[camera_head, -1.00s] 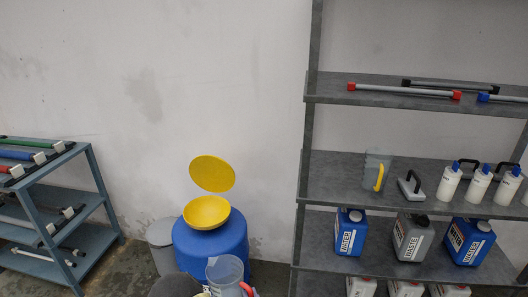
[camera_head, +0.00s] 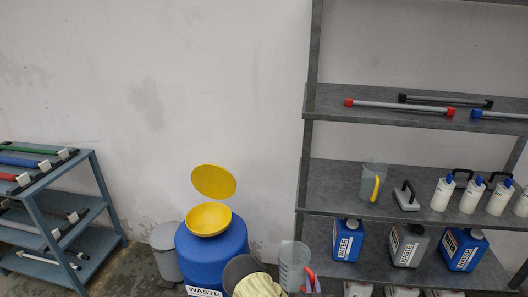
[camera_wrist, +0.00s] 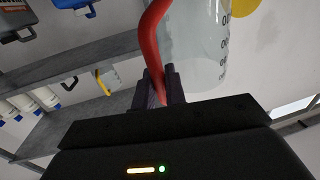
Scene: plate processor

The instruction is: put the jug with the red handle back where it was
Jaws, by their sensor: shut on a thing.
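The clear jug with the red handle (camera_head: 293,265) is at the bottom middle of the head view, in front of the shelf's left post. My gripper (camera_wrist: 160,90) is shut on its red handle (camera_wrist: 150,50) in the wrist view, with the clear jug body (camera_wrist: 197,50) to the right of the handle. The jug is held in the air. In the head view my gripper is mostly hidden at the lower edge. A similar clear jug with a yellow handle (camera_head: 374,182) stands on the middle shelf (camera_head: 335,190) at its left end.
A blue waste drum (camera_head: 212,265) with a yellow funnel and raised lid (camera_head: 213,182) stands left of the jug. A grey bin (camera_head: 167,250) is beside it. White bottles (camera_head: 443,192) and a grey-black tool (camera_head: 405,197) fill the shelf's right. Blue canisters (camera_head: 348,240) stand below.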

